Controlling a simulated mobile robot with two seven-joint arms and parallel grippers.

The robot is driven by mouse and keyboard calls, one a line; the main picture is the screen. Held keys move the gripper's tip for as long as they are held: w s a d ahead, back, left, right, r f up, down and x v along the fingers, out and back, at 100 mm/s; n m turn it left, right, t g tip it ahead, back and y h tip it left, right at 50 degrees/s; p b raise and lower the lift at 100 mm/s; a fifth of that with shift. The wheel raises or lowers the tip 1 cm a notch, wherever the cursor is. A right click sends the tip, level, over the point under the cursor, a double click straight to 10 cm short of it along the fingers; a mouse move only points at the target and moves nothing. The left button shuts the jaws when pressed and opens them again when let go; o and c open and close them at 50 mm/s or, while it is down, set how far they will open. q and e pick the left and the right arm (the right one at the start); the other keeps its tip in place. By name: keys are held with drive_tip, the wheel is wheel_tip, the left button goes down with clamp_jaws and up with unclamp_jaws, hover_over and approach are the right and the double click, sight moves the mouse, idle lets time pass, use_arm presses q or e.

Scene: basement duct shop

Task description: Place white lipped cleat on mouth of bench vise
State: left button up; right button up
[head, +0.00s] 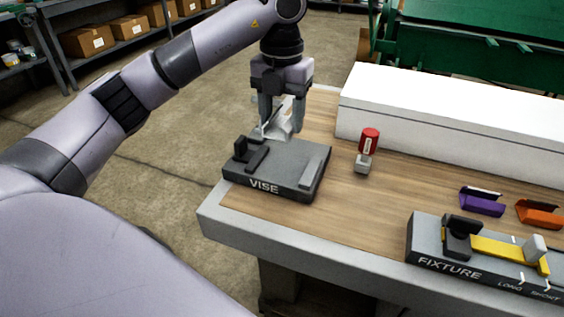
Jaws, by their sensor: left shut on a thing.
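My left gripper (283,108) points down over the back of the bench vise, shut on the white lipped cleat (281,127). The cleat is partly hidden by the fingers and sits tilted between them. The bench vise (285,183) is a dark grey block labelled VISE at the table's left corner, with a black jaw at its left and a low grey bar at its right. The cleat is just above or at the vise's back edge; I cannot tell whether it touches. My right gripper is not in view.
A red-topped tool (369,142) stands right of the vise. A long white box (450,122) lies along the table's back. Purple (482,205) and orange (540,215) cleats lie at right, behind the fixture (425,242), which holds a yellow piece (497,250). The wood (352,215) between vise and fixture is clear.

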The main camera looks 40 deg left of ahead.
use_arm(q)
hover_over(282, 169)
wheel_tip(282, 169, down, 5)
drive_tip(key=shift+f+b, duration=0.2)
drive_tip(key=shift+b, duration=0.1)
wheel_tip(282, 169, down, 4)
drive_tip(key=shift+f, duration=0.25)
drive_tip(key=shift+f, duration=0.15)
drive_tip(key=o, duration=1)
drive_tip(key=shift+o, duration=0.2)
